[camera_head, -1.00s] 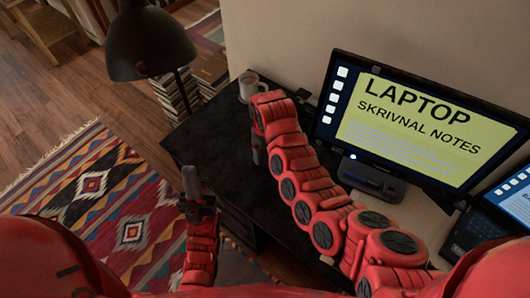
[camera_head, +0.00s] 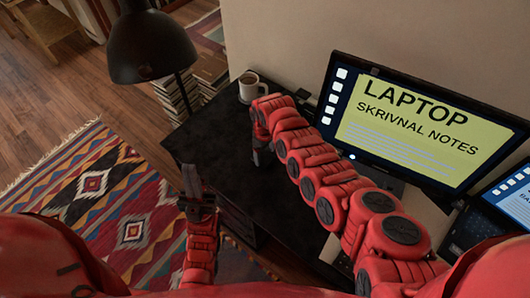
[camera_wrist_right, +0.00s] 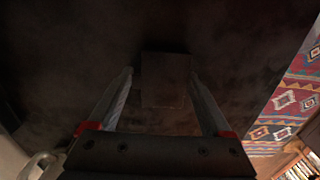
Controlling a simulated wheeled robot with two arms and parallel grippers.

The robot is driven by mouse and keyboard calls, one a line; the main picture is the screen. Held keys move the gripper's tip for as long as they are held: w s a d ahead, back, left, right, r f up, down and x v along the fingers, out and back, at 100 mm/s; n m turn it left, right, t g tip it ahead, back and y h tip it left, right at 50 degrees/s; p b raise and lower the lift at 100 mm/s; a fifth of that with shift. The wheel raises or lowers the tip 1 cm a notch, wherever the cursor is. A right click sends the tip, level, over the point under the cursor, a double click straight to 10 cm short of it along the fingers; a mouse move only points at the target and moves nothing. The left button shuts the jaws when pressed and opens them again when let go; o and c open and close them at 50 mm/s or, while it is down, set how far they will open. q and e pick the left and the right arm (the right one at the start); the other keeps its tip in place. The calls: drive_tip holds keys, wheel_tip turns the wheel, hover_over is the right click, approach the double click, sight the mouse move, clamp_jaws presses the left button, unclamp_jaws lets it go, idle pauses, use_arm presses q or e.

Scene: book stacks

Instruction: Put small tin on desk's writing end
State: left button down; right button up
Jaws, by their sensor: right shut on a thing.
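My right gripper (camera_head: 262,152) is over the black desk (camera_head: 212,142), near the white mug, pointing down. In the right wrist view, its two fingers (camera_wrist_right: 165,95) are on either side of a small dark boxy thing (camera_wrist_right: 165,78), which I take to be the small tin; it is dim against the black desktop. The gripper is shut on it. I cannot tell whether the tin touches the desktop. In the head view the tin is hidden by the gripper. My left gripper (camera_head: 195,188) is beside the desk's left edge, above the rug; its jaw opening is unclear.
The white mug (camera_head: 252,86) stands at the desk's back edge. A monitor (camera_head: 420,125) and a laptop (camera_head: 500,215) are at the right. A black lamp (camera_head: 150,45) and stacked books (camera_head: 175,95) are beyond the desk. The desktop's left part is bare.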

sight(265, 155)
drive_tip(key=shift+f, duration=0.2)
drive_tip(key=o, duration=1.2)
drive_tip(key=shift+r, duration=0.1)
drive_tip(key=shift+r, duration=0.25)
wheel_tip(265, 155, up, 12)
drive_tip(key=shift+f+b, duration=0.1)
drive_tip(key=shift+b, duration=0.95)
